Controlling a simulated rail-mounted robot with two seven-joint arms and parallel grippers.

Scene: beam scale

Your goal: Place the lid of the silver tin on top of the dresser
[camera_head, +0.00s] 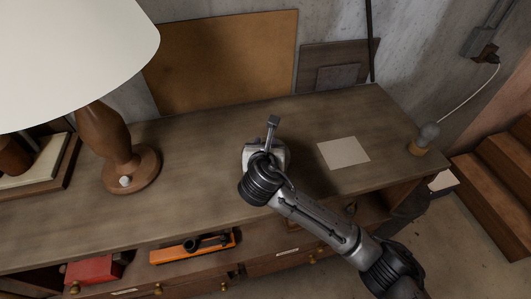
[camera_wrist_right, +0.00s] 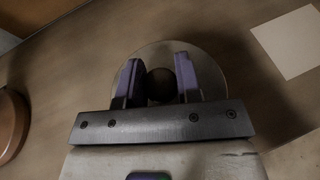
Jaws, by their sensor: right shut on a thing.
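In the right wrist view, a round, flat, greyish disc with a dark round knob, which looks like the lid (camera_wrist_right: 206,62), lies between and around my fingers. My right gripper (camera_wrist_right: 158,66) is shut on its knob. In the head view my right gripper (camera_head: 265,152) points down over the middle of the dresser top (camera_head: 205,155), and my own wrist hides the lid there. No tin body can be made out under the lid. I cannot tell whether the lid touches a surface below. My left gripper is not in view.
A lamp (camera_head: 115,150) with a wooden base and large white shade stands at the left. A pale square sheet (camera_head: 343,152) lies right of my gripper. The dresser top between lamp and gripper is clear.

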